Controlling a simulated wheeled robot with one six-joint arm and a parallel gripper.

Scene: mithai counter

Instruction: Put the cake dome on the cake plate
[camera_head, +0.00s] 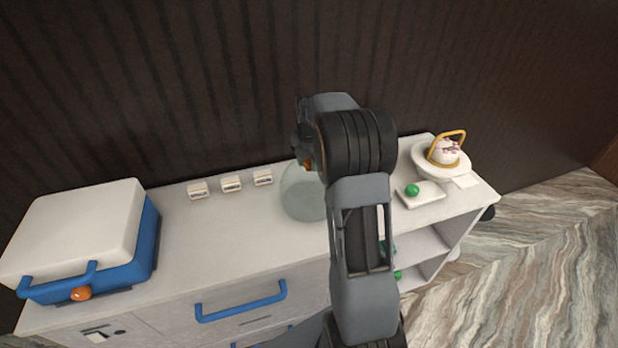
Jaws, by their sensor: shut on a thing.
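The cake dome (300,198) is clear, greenish glass and shows on the middle of the counter, left of my arm. Its right side is hidden behind my arm. My gripper (306,158) is at the top of the dome, shut on it, by a small orange spot; my arm hides most of the fingers. I cannot tell whether the dome's rim touches the counter. The cake plate (430,169) is white and stands at the right end of the counter, apart from the dome. A white and pink cake (444,152) sits on it, with a golden handle-shaped hoop (463,136) around it.
A small white board with a green ball (411,190) lies between my arm and the plate. Several small white cards (231,184) stand along the back edge. A blue and white box (85,235) fills the left end. The counter (205,240) between box and dome is clear.

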